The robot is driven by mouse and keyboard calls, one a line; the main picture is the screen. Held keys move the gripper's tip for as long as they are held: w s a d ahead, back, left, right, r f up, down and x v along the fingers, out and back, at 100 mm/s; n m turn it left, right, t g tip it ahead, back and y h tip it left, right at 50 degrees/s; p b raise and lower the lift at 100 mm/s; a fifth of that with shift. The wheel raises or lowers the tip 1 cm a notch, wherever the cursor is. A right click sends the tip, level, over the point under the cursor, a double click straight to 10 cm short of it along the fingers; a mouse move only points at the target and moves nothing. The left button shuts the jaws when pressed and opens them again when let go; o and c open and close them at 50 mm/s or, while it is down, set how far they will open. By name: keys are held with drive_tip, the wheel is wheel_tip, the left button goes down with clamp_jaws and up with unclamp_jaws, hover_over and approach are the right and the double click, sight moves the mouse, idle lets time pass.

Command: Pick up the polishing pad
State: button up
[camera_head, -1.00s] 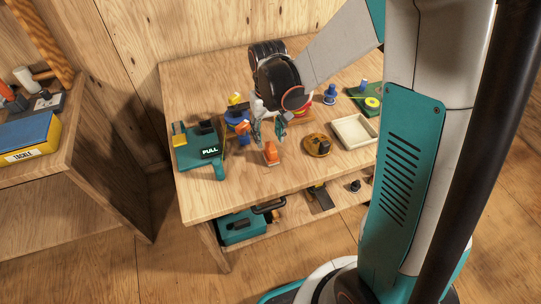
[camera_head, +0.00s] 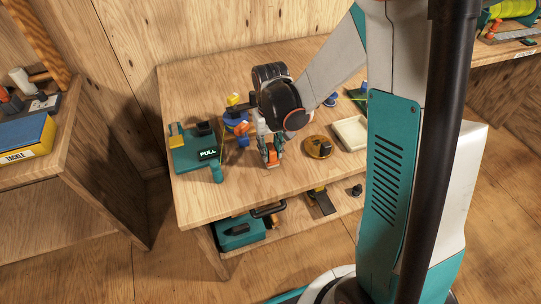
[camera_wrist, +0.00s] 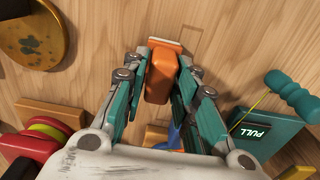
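The polishing pad seems to be the orange block with a pale strip at its base (camera_wrist: 163,74); it stands on the wooden table. In the head view the orange block (camera_head: 272,162) shows partly between the fingers. My gripper (camera_wrist: 165,68) is open, with one teal finger on each side of the block. The fingers are close to its sides, with narrow gaps seeming to remain. In the head view my gripper (camera_head: 270,149) is low over the table near its front edge.
A teal pull scale (camera_head: 197,150) lies left of my gripper. A round wooden piece (camera_head: 318,147) and a pale tray (camera_head: 350,133) lie to the right. A blue and yellow item (camera_head: 236,118) stands close behind left. The table front (camera_head: 225,205) is clear.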

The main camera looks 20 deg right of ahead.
sight(271, 147)
clamp_jaws()
wheel_tip(271, 147, up, 20)
drive_tip(key=p, duration=0.7)
drive_tip(key=shift+c, duration=1.4)
unclamp_jaws()
drive_tip(key=shift+d+f, duration=0.1)
